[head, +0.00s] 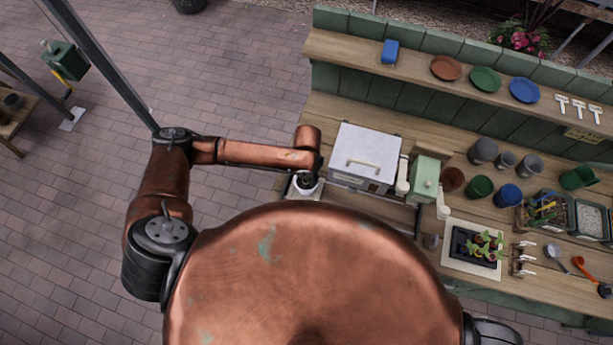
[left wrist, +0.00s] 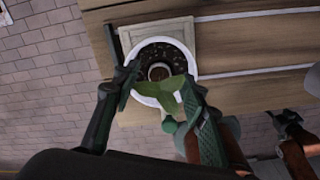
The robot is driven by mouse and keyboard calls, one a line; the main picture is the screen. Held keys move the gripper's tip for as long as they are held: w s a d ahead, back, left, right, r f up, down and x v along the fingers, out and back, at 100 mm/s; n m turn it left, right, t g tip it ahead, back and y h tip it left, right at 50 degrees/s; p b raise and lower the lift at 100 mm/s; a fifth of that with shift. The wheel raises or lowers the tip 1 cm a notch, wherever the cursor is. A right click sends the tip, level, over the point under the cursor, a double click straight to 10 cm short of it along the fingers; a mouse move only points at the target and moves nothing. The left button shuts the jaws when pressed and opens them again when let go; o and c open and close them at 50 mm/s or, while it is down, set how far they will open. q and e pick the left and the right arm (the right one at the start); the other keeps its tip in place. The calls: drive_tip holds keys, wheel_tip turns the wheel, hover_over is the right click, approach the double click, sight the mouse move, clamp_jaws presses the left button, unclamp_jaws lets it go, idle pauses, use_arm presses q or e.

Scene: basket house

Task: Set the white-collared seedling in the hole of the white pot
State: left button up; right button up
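The white pot (left wrist: 139,88) stands on a pale square slab, and in the head view it (head: 304,191) is at the bench's left end. Dark soil fills it, with a pale ring around a brown centre in the middle. Green leaves (left wrist: 163,91) of a seedling reach from near this ring over the pot's near rim; I cannot clearly tell how its collar sits. My left gripper (left wrist: 158,80) is over the pot, its fingers wide apart on either side of the leaves, which lie close to the right finger.
A grey-lidded box (head: 365,152) stands just right of the pot, with a green box (head: 425,178) beyond it. A black tray (head: 460,247) holds several seedlings farther right. Coloured pots and tools fill the right side. Paved floor lies left of the bench.

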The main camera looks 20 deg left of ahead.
use_arm(q)
wheel_tip(320, 180, up, 12)
drive_tip(key=shift+f, duration=0.25)
drive_tip(key=shift+d, duration=0.1)
idle(0.6)
